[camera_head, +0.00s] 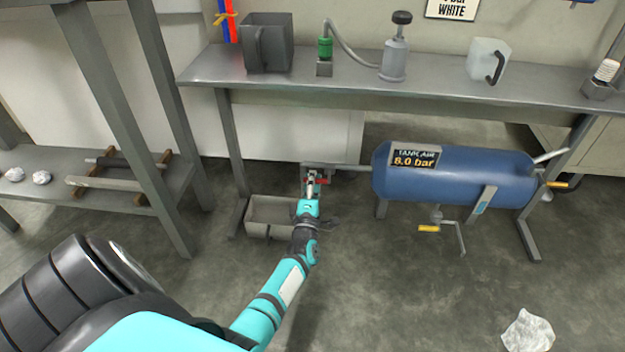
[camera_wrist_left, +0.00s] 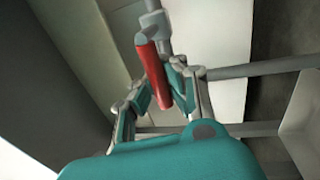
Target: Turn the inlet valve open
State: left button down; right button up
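The inlet valve's red lever handle (camera_wrist_left: 156,76) shows in the left wrist view, lying lengthwise and slightly tilted, with a grey valve stem (camera_wrist_left: 155,24) at its far end. In the head view the red handle (camera_head: 314,181) is a small patch on the pipe left of the blue tank. My left gripper (camera_head: 312,184) reaches down to it. In the left wrist view its teal finger pads (camera_wrist_left: 162,90) lie close along both sides of the handle and look shut on it. The fingers partly hide the handle in the head view. My right gripper is not in view.
A grey bin (camera_head: 268,217) is on the floor beside my gripper. A metal bench (camera_head: 340,88) overhangs the area.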

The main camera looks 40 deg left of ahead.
pick_arm(q)
jog(key=shift+s+d+f, duration=0.15)
jog(key=shift+f, duration=0.2)
jog(key=c, duration=1.3)
grip_release()
jog(key=shift+r, duration=0.2)
jog(key=shift+r, duration=0.1)
jog(key=shift+r, duration=0.25)
notch_tip(320, 180, up, 9)
jog(key=shift+r, duration=0.2)
